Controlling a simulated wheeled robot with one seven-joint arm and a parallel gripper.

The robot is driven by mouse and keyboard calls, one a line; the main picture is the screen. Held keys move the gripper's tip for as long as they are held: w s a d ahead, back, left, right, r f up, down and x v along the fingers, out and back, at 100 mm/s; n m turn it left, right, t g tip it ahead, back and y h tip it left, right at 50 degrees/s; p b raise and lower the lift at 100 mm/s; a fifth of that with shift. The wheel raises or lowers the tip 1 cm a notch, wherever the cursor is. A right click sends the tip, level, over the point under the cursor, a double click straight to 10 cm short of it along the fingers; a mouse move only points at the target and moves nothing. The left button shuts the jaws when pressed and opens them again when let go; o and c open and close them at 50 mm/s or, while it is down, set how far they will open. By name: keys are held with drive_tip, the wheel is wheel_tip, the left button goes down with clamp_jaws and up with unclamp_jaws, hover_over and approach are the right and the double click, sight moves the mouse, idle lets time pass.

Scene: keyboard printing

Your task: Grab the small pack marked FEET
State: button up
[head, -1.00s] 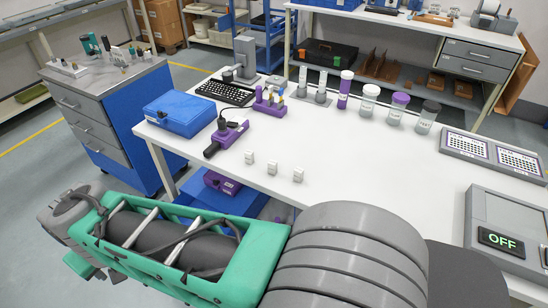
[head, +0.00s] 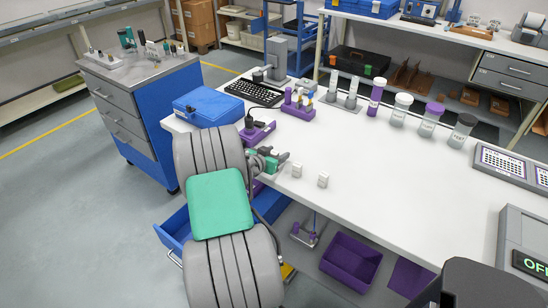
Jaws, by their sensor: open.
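Two small white packs show on the white table near its front edge: a left one (head: 297,170) and a right one (head: 323,180). Their markings are too small to read, so I cannot tell which one is marked FEET. A third pack, seen earlier to their left, is hidden behind my arm and gripper. My gripper (head: 285,158) is open at the table's front edge, just left of the two visible packs. I cannot tell whether the hidden pack is between its fingers.
A purple device (head: 259,132) and a blue case (head: 207,104) lie left of the packs. A keyboard (head: 254,93) and lidded jars (head: 401,110) stand farther back. A blue drawer (head: 176,230) is below at left.

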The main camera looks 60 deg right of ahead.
drive_tip(key=shift+d+f, duration=0.15)
drive_tip(key=shift+d, duration=0.4)
drive_tip(key=shift+c, duration=0.4)
clamp_jaws()
